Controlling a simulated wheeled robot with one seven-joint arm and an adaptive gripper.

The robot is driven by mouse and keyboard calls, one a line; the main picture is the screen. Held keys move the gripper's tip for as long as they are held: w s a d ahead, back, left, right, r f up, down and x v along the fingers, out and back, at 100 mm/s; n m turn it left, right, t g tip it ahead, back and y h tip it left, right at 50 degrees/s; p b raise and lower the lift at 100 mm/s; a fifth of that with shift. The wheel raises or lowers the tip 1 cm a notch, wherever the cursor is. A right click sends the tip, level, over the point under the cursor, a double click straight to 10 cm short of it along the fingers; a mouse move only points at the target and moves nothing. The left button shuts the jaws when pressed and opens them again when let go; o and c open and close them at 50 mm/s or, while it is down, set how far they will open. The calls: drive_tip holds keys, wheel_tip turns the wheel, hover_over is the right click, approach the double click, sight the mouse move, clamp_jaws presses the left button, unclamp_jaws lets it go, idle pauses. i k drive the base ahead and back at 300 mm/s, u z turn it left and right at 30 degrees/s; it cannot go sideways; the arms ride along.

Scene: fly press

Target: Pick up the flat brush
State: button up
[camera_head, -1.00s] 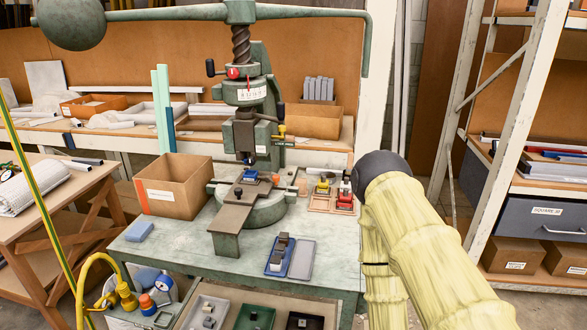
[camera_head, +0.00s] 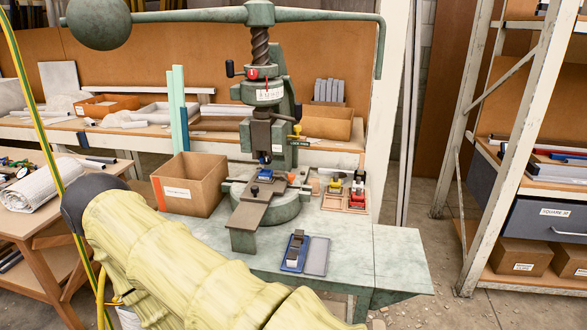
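I cannot make out the flat brush for certain in this view. Small yellow and red items (camera_head: 358,186) stand in a wooden tray (camera_head: 329,203) at the right of the green press table (camera_head: 350,262); they are too small to name surely. My arm in its pale yellow sleeve crosses the lower left, with a dark rounded joint at its left end. My gripper is out of view. The arm hides the front left of the press table and part of the workbench at the left.
The fly press (camera_head: 262,130) stands on the table, with a cardboard box (camera_head: 190,188) at its left. A blue tray (camera_head: 292,265) with grey blocks lies in front of it. A wooden workbench (camera_head: 60,235) is at left; a shelf rack (camera_head: 520,170) stands right. The table's front right is clear.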

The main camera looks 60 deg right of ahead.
sight(361, 171)
drive_tip(key=u, duration=0.2)
drive_tip(key=k, duration=0.8)
drive_tip(key=z, duration=1.25)
